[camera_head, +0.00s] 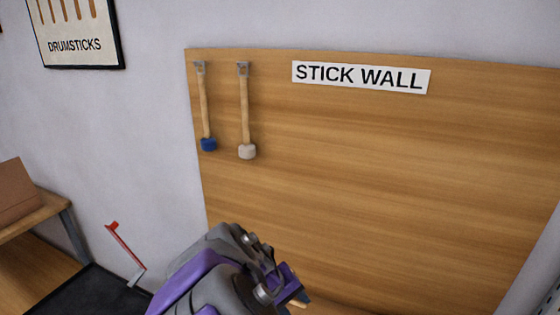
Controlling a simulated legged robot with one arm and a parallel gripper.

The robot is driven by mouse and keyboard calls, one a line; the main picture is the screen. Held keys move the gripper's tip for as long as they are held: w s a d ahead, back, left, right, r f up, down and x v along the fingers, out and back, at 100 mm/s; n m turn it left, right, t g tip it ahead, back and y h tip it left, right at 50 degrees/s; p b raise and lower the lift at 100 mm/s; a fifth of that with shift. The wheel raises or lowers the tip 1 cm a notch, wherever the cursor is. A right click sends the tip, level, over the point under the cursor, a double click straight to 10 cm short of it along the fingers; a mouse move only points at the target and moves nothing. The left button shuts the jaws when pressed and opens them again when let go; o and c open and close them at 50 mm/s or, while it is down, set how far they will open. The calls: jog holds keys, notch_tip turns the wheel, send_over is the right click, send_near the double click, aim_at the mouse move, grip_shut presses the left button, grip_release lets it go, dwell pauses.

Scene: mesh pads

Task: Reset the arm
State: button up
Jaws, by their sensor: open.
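My gripper (293,290) is at the bottom centre, at the end of my grey and purple arm. It is open and seen partly from behind, so the space between its fingers is mostly hidden. A small tan piece shows just beside it at the lower edge, and I cannot tell what it is. My arm is folded low in front of the wooden stick wall (400,180), apart from the hanging mallets.
A blue-headed mallet (208,143) and a white-headed mallet (247,151) hang at the board's upper left. A red-tipped bracket (122,245) stands by a black surface (85,295) at lower left. A wooden shelf (30,215) holds a brown box (15,190).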

jog(key=s+d+r+m+g+y, duration=0.2)
jog(key=s+d+m+g, duration=0.15)
jog(key=s+d, duration=0.85)
jog(key=s+f+m+g+y, duration=0.1)
jog(key=s+f+y, duration=0.1)
jog(key=s, duration=1.1)
jog(key=shift+s+a+m+y, duration=0.2)
jog(key=shift+s+m+y, duration=0.15)
jog(key=shift+y, duration=0.35)
jog(key=shift+g, duration=0.25)
